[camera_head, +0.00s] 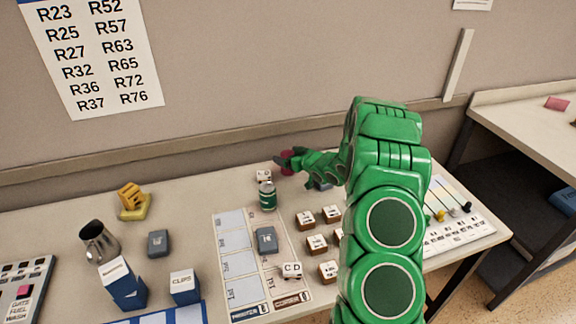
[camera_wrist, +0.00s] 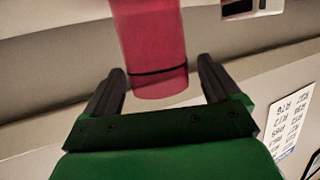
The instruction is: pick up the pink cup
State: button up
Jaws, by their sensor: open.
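The pink cup (camera_wrist: 150,50) shows in the wrist view as a tall pink cylinder with a thin dark band, its upper part cut off by the frame's top edge. It lies between and just beyond the two dark fingers of my gripper (camera_wrist: 163,85), with a gap visible on each side. In the head view the cup (camera_head: 287,162) is a small pink shape at the table's back edge, partly hidden by my gripper (camera_head: 284,160). My gripper is open, and I cannot tell whether a finger touches the cup.
A green can (camera_head: 267,196) and a white lettered block (camera_head: 263,176) stand close to my gripper. Several lettered blocks (camera_head: 317,244) and a printed sheet (camera_head: 238,266) lie nearer. The wall (camera_head: 270,80) rises right behind the table. A metal jug (camera_head: 98,242) stands at left.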

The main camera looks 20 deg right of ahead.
jog(key=shift+w, duration=0.1)
jog(key=c, duration=1.1)
jog(key=shift+r, duration=0.5)
jog(key=s+a+r, duration=0.2)
jog(key=s+r, duration=1)
jog(key=s, duration=0.1)
jog(key=shift+s, duration=0.4)
